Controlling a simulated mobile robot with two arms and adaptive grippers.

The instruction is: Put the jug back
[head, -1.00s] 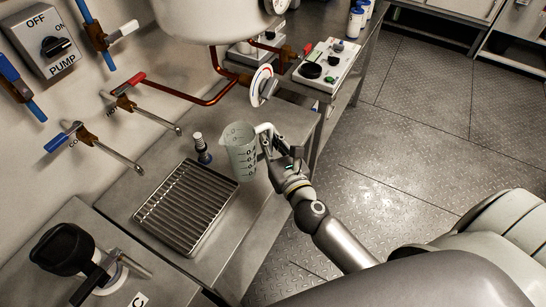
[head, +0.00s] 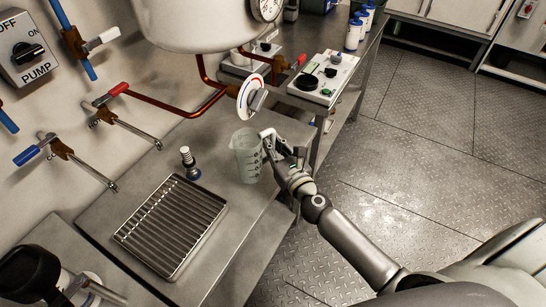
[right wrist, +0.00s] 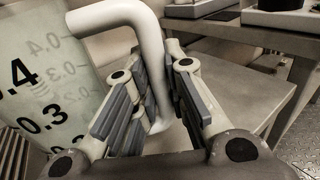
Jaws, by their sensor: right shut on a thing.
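The jug (head: 246,158) is a clear measuring jug with dark graduation marks and a white handle. In the head view it is upright at the right edge of the steel bench (head: 222,190), right of the drip grate. I cannot tell whether its base touches the bench. My right gripper (head: 272,150) is shut on the jug's handle from the right. In the right wrist view the handle (right wrist: 150,60) passes between the fingers (right wrist: 150,105), and the marked jug wall (right wrist: 45,85) fills the left side. My left gripper is not in view.
A slatted metal drip grate (head: 170,227) lies left of the jug. Two taps (head: 140,132) reach from the wall. A red-and-white dial valve (head: 251,97) and copper pipe (head: 190,111) are behind the jug. A control box (head: 324,78) stands farther back.

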